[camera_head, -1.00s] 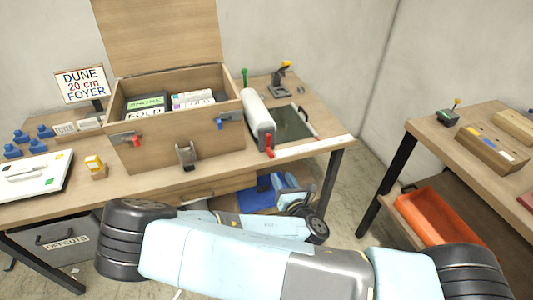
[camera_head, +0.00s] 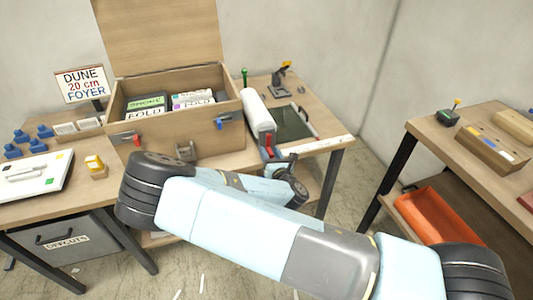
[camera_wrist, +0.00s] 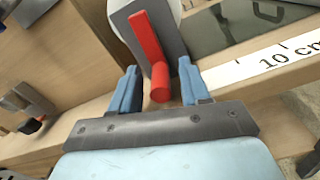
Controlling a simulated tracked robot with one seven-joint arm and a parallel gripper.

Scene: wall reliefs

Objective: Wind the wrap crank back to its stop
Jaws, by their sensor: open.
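The wrap crank (camera_wrist: 150,45) is a red arm with a red knob (camera_wrist: 160,82) on the grey end plate of the white wrap roll (camera_head: 257,110). The crank also shows in the head view (camera_head: 268,140), partly hidden by my arm. In the wrist view my gripper (camera_wrist: 160,84) is open, its two blue fingers on either side of the knob with a gap on each side. The knob points toward the gripper. I cannot tell how deep it sits between the fingertips.
A wooden case (camera_head: 180,132) with its lid up stands left of the roll. A dark plate (camera_head: 292,122) and a white 10 cm ruler strip (camera_wrist: 275,60) lie to the right, the strip along the table edge. An orange tray (camera_head: 437,215) sits under the right table.

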